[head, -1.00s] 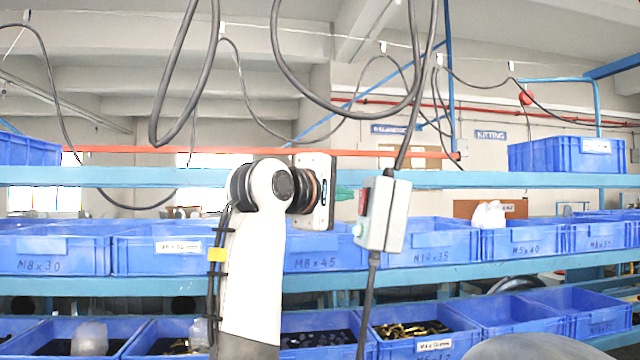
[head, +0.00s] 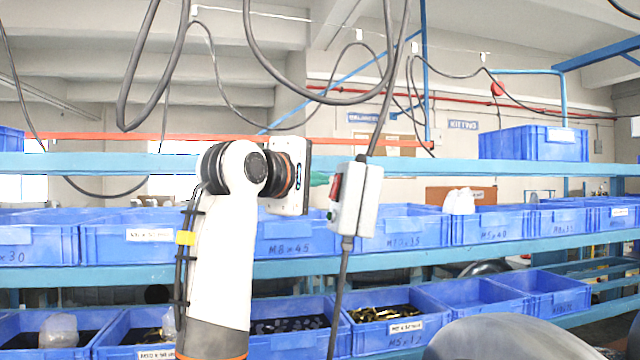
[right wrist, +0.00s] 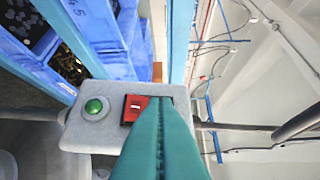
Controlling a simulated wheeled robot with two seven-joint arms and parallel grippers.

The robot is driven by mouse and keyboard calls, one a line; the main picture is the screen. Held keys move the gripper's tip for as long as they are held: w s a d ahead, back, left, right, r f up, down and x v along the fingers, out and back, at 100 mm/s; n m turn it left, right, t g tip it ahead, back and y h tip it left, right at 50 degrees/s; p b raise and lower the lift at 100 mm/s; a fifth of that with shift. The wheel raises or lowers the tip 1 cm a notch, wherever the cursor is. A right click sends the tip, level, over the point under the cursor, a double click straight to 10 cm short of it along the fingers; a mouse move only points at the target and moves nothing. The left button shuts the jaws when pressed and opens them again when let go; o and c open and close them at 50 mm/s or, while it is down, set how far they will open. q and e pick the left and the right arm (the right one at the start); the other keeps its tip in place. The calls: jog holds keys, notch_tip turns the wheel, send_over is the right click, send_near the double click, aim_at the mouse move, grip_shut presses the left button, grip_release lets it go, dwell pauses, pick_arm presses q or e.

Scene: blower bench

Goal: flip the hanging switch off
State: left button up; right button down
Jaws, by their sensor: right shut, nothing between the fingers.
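The hanging switch is a light grey box (head: 357,200) on a dark cable, slightly tilted, in the middle of the head view. Its left face carries a red rocker (head: 335,187) above a green button (head: 330,215). My right gripper (head: 319,179) is just left of the box, its teal fingers pointing at the rocker side. In the right wrist view the shut, empty fingers (right wrist: 157,103) overlap the red rocker (right wrist: 131,108) and hide part of it; contact is hard to tell. The green button (right wrist: 94,107) is clear of them. My left gripper is not in view.
Blue shelf rails (head: 400,167) and rows of labelled blue bins (head: 490,229) stand behind the box. Dark cable loops (head: 330,98) hang above the arm and box. The space right of the box is open in front of the shelves.

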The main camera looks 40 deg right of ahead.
jog(key=b+v, duration=0.3)
jog(key=v, duration=0.8)
jog(key=shift+a, duration=0.15)
jog(key=shift+r, duration=0.1)
